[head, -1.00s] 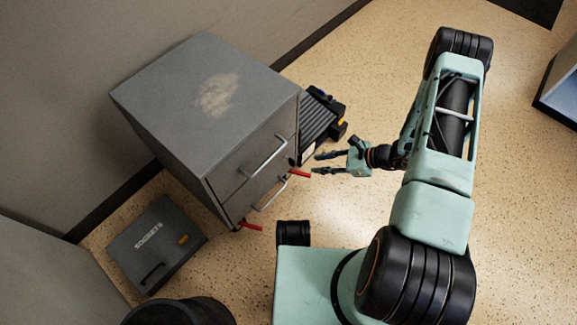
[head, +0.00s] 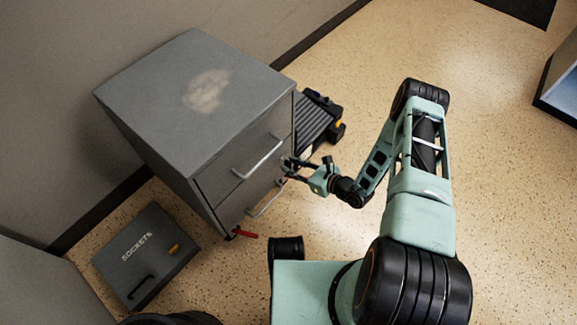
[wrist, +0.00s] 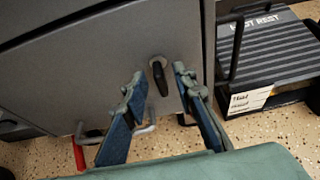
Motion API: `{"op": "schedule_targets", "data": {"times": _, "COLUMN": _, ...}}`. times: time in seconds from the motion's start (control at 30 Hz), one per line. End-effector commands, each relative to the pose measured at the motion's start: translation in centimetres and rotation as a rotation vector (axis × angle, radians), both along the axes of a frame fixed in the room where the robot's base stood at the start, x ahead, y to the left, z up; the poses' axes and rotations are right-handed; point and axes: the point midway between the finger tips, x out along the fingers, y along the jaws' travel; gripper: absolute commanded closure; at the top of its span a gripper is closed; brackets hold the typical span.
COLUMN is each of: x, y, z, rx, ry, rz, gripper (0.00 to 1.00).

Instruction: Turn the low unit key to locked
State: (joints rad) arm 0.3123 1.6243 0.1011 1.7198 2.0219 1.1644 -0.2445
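The low unit (head: 140,125) is a grey two-drawer metal cabinet against the wall, with a worn patch on top. In the wrist view a dark key (wrist: 160,80) sits in a round lock on its front, its grip pointing mostly downward with a slight tilt. My gripper (head: 290,169) is at the cabinet's front near its right edge. In the wrist view its open fingers (wrist: 157,88) stand either side of the key, with a gap on both sides. In the head view the fingers hide this key. A red piece (head: 246,234) sticks out low on the front; it also shows in the wrist view (wrist: 79,155).
Drawer handles (head: 258,158) project from the front near my gripper. A ribbed black foot rest (wrist: 268,50) stands right of the cabinet. A grey sockets case (head: 145,255) lies on the floor at left. Open floor lies to the right.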

Motion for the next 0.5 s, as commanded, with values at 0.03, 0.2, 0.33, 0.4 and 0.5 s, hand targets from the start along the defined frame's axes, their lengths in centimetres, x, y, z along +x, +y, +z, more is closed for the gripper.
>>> {"op": "schedule_targets", "data": {"times": 0.03, "x": 0.33, "y": 0.5, "z": -0.49, "rx": -0.001, "ry": 0.0, "rz": 0.003, "gripper": 0.75}}
{"op": "schedule_targets", "data": {"times": 0.2, "x": 0.99, "y": 1.27, "z": -0.72, "rx": -0.001, "ry": -0.001, "rz": 0.0, "gripper": 0.75}}
{"op": "schedule_targets", "data": {"times": 0.33, "x": 1.08, "y": 1.38, "z": -0.7, "rx": -0.001, "ry": -0.001, "rz": 0.0, "gripper": 0.75}}
{"op": "schedule_targets", "data": {"times": 0.4, "x": 1.08, "y": 1.36, "z": -0.69, "rx": -0.001, "ry": -0.001, "rz": 0.0, "gripper": 0.75}}
{"op": "schedule_targets", "data": {"times": 0.5, "x": 1.06, "y": 1.36, "z": -0.68, "rx": -0.001, "ry": -0.001, "rz": 0.0, "gripper": 0.77}}
